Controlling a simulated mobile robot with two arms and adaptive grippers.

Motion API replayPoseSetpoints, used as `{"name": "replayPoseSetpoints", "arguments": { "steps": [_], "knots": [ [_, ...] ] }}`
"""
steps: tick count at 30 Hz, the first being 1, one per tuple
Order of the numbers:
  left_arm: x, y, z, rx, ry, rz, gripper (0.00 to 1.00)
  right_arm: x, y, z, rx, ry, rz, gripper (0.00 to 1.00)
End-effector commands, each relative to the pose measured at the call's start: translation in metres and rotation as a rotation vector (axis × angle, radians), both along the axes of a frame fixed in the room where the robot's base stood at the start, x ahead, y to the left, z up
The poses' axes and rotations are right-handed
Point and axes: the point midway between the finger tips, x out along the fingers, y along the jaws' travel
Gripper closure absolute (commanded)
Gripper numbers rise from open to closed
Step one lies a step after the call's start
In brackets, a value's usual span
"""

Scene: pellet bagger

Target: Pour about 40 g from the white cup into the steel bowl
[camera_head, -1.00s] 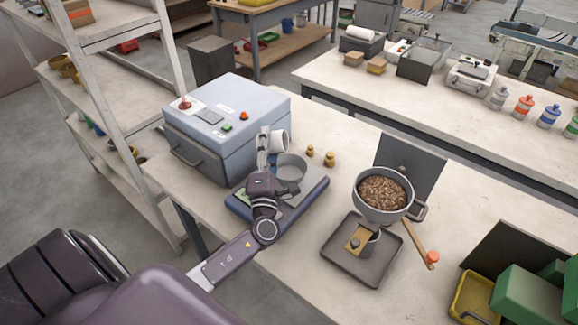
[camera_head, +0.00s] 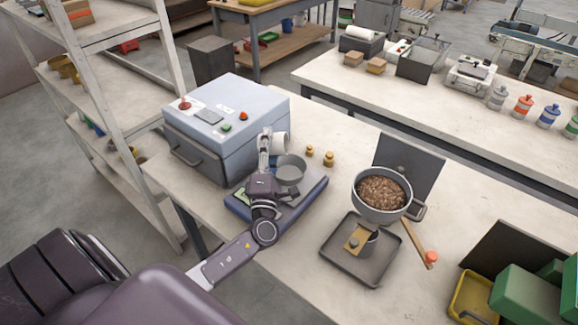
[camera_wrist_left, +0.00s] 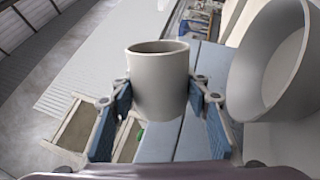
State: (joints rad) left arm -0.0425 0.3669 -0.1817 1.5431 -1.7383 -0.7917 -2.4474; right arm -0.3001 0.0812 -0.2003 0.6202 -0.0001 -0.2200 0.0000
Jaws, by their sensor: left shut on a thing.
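The white cup (camera_head: 280,143) is held by my left gripper (camera_head: 268,139) above the far-left side of the steel bowl (camera_head: 291,172). In the left wrist view the cup (camera_wrist_left: 160,82) sits between the two blue-padded fingers, and the bowl (camera_wrist_left: 268,62) is to its right, apart from it. In the head view the cup looks tilted; its contents are hidden. The bowl stands on a blue scale (camera_head: 312,189); no pellets can be made out in it or falling. My right gripper is out of view.
A blue-grey machine (camera_head: 225,125) stands close behind the cup. Two small brass weights (camera_head: 328,158) are right of the bowl.

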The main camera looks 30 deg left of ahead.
Motion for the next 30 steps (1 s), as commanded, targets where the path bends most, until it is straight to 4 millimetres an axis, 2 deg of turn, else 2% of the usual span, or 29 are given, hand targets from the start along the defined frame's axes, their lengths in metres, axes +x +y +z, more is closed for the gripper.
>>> {"name": "replayPoseSetpoints", "arguments": {
  "steps": [19, 30],
  "knots": [
    [0.001, -0.001, 0.001, 0.047, 0.021, 0.000, 0.83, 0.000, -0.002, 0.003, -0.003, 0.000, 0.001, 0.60],
    [0.001, -0.002, 0.002, 0.074, 0.033, 0.000, 0.83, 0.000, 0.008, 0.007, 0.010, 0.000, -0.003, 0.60]
  ]
}}
